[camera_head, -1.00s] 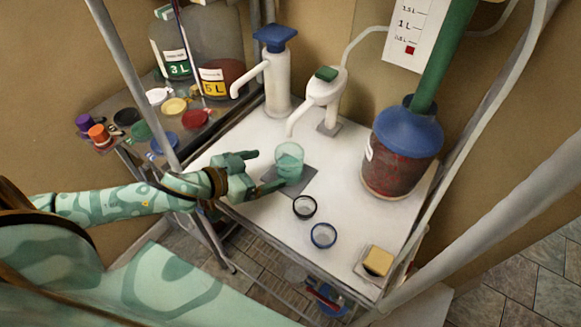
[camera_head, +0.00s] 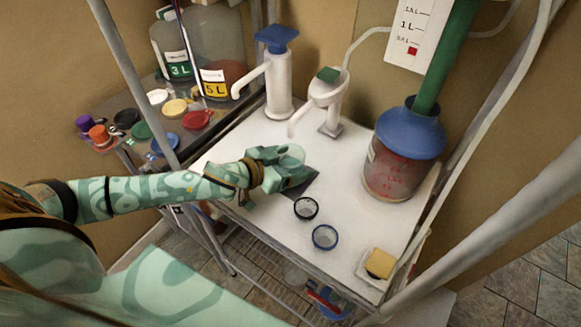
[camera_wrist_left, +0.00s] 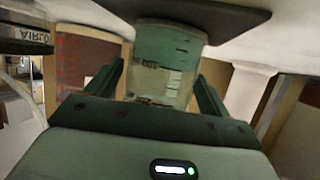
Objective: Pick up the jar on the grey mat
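The jar (camera_head: 293,153), clear and greenish, stands upright on the grey mat (camera_head: 306,186) on the white tabletop. My left gripper (camera_head: 283,168) is at the jar, its fingers on either side and partly hiding it. In the left wrist view, which is upside down, the jar (camera_wrist_left: 165,60) stands between the two fingers (camera_wrist_left: 160,78) and its base meets the dark mat (camera_wrist_left: 190,10). A thin gap shows beside one finger; the other looks very close to the glass. The gripper looks open around the jar. My right gripper is not in view.
A black-rimmed lid (camera_head: 306,208) and a blue-rimmed lid (camera_head: 324,237) lie in front of the mat. Two pump dispensers (camera_head: 279,85) (camera_head: 326,100) stand behind. A blue-topped bucket (camera_head: 395,165) is at right, a yellow sponge (camera_head: 379,263) at front right. A shelf post (camera_head: 135,85) rises at left.

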